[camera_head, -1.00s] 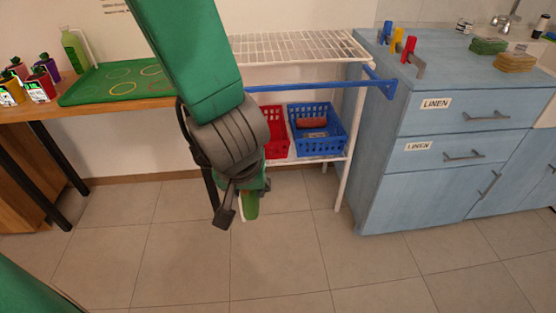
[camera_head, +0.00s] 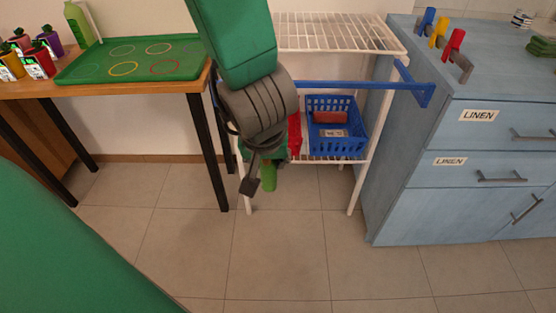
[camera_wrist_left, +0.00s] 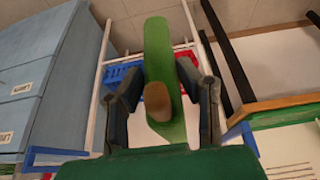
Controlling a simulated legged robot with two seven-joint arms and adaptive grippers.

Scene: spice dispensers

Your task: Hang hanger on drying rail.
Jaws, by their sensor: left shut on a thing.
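My left gripper (camera_head: 258,180) hangs down in front of the white rack in the head view. It is shut on a green piece (camera_head: 269,175), which I take to be the hanger, mostly hidden by my wrist there. In the left wrist view the green hanger (camera_wrist_left: 163,55) is long and narrow, seen nearly end-on, with a brown rounded part between the fingers (camera_wrist_left: 157,100). The blue drying rail (camera_head: 345,86) runs along the rack's front, below its top shelf. The gripper and the hanger are lower in the picture than the rail. My right gripper is not in view.
The rack (camera_head: 340,34) has a blue basket (camera_head: 335,140) and a partly hidden red basket (camera_head: 295,133) on its lower shelf. A blue cabinet (camera_head: 475,210) stands at right. A wooden table (camera_head: 110,89) with a green tray (camera_head: 80,66) stands at left. The tiled floor in front is clear.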

